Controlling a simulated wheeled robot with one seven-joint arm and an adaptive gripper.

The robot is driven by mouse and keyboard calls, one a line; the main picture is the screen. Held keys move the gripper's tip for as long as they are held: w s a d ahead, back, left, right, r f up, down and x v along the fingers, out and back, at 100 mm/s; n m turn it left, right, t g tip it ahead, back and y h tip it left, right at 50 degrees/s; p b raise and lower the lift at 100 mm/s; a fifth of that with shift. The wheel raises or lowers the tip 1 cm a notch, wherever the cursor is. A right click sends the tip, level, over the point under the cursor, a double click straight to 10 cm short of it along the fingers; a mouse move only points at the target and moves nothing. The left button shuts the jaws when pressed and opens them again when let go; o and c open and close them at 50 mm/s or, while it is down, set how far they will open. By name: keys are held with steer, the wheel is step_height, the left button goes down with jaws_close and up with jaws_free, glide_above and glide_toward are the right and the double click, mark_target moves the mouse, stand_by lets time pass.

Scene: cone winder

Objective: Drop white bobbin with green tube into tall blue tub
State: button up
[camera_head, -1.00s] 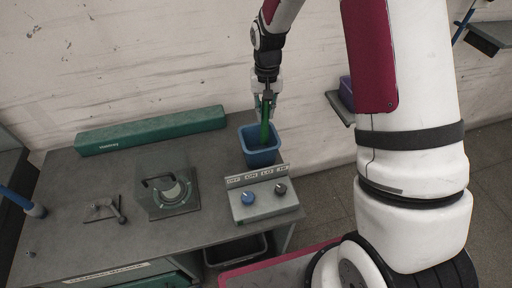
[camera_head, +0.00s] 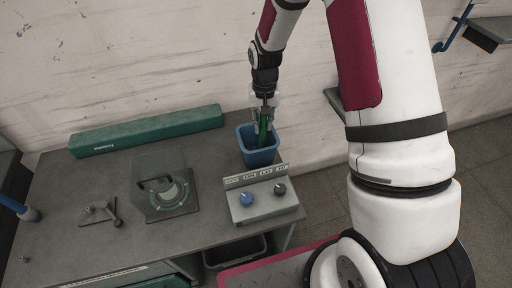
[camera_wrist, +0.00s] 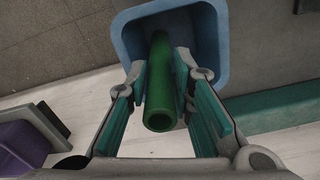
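The green tube (camera_head: 263,132) stands nearly upright, its lower part inside the tall blue tub (camera_head: 260,158) at the table's back right corner. My gripper (camera_head: 264,127) is just above the tub mouth, with its fingers on either side of the tube. In the wrist view my gripper (camera_wrist: 165,78) has its fingertips closed on the green tube (camera_wrist: 160,95). The tube's open near end points toward the camera and its far end reaches into the blue tub (camera_wrist: 213,50). No white winding shows on the tube.
A control box (camera_head: 262,203) with a blue and a dark knob stands in front of the tub. A long green bar (camera_head: 145,133) lies along the table's back. A clear-covered device (camera_head: 165,190) stands mid-table. A dark bin (camera_head: 235,252) is below the table's front edge.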

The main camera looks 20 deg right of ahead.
steer(key=shift+o, duration=1.2)
step_height(320, 180, up, 12)
steer(key=shift+r, duration=0.1)
